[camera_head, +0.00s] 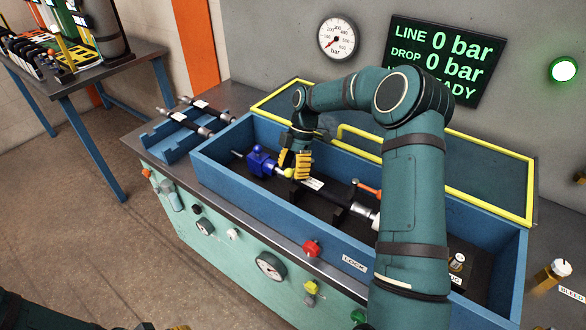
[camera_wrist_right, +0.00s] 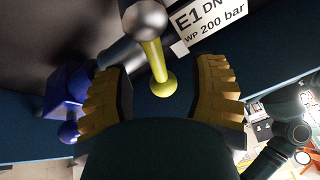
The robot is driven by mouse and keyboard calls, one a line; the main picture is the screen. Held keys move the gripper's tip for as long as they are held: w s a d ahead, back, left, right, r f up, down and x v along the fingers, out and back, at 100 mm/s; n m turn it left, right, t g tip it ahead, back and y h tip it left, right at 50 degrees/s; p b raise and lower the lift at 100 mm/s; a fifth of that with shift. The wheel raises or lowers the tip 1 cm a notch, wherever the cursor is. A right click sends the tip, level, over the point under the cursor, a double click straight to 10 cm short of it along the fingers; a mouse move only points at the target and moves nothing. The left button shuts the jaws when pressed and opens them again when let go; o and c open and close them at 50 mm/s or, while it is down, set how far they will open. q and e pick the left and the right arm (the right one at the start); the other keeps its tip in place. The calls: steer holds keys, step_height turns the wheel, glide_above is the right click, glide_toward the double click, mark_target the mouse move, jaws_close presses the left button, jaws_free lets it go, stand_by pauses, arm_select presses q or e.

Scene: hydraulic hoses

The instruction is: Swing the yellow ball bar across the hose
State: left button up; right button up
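The black hose (camera_head: 336,195) lies along the blue trough, with a blue fitting (camera_head: 262,160) at its left end. It is blurred at the top of the right wrist view. The yellow ball bar (camera_wrist_right: 153,58) shows there as a short rod from a silver round part to a yellow ball. In the head view only a small yellow ball (camera_head: 289,172) shows by the fingers. My right gripper (camera_wrist_right: 166,78) is open, a finger on each side of the bar, with gaps visible. Yellow tips, probably of my left gripper (camera_head: 163,327), barely show at the bottom edge.
The blue trough (camera_head: 225,180) has raised walls, and a yellow-framed guard (camera_head: 440,190) stands open behind it. A blue rack (camera_head: 172,145) with spare hoses is at left. The panel (camera_head: 440,55) reads 0 bar for line and drop. A red knob (camera_head: 311,248) is in front.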

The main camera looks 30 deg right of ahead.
steer(key=shift+d+r, duration=0.1)
steer(key=shift+r, duration=0.05)
steer(key=v, duration=1.1)
steer(key=shift+d+r, duration=0.2)
steer(key=shift+r, duration=0.15)
steer(key=shift+w, duration=0.1)
